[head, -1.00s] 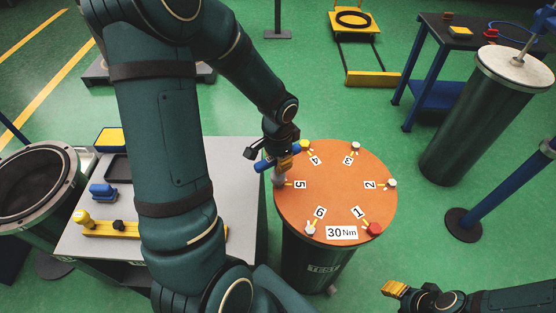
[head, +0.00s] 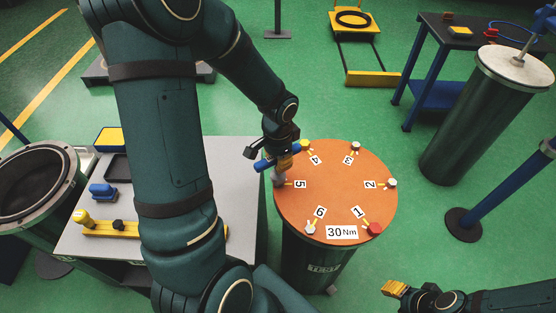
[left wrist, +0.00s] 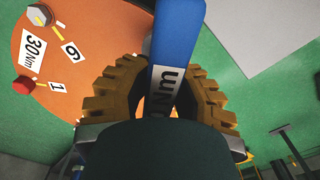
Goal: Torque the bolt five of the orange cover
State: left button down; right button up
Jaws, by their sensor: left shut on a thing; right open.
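The orange cover (head: 335,195) lies on a dark cylinder marked TEST, with numbered labels 1 to 6 around its rim. The label 5 (head: 299,184) is at the left side. My left gripper (head: 283,160) is over that rim, shut on a blue tool (head: 264,165). The tool's grey lower end (head: 279,179) is at the place of bolt five and hides that bolt. In the left wrist view the blue tool (left wrist: 178,40) stands between the toothed yellow fingers, with a label reading Nm. My right gripper (head: 394,289) is open and empty at the bottom right.
A grey table (head: 235,190) stands left of the cover, with a blue item (head: 103,190) and a yellow rack (head: 110,230). A tall cylinder (head: 475,120) and a blue post (head: 505,185) stand at the right. Green floor is free between.

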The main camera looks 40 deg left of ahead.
aim_at(278, 174)
pick_arm(q)
jog(key=shift+f+b, duration=1.25)
jog(key=shift+f, duration=0.2)
dwell(1.0)
jog(key=shift+m, duration=0.4)
jog(key=shift+f+m, duration=0.1)
jog(key=shift+m, duration=1.3)
jog(key=shift+m, duration=1.5)
jog(key=shift+s+f+m, duration=0.1)
jog(key=shift+m, duration=1.7)
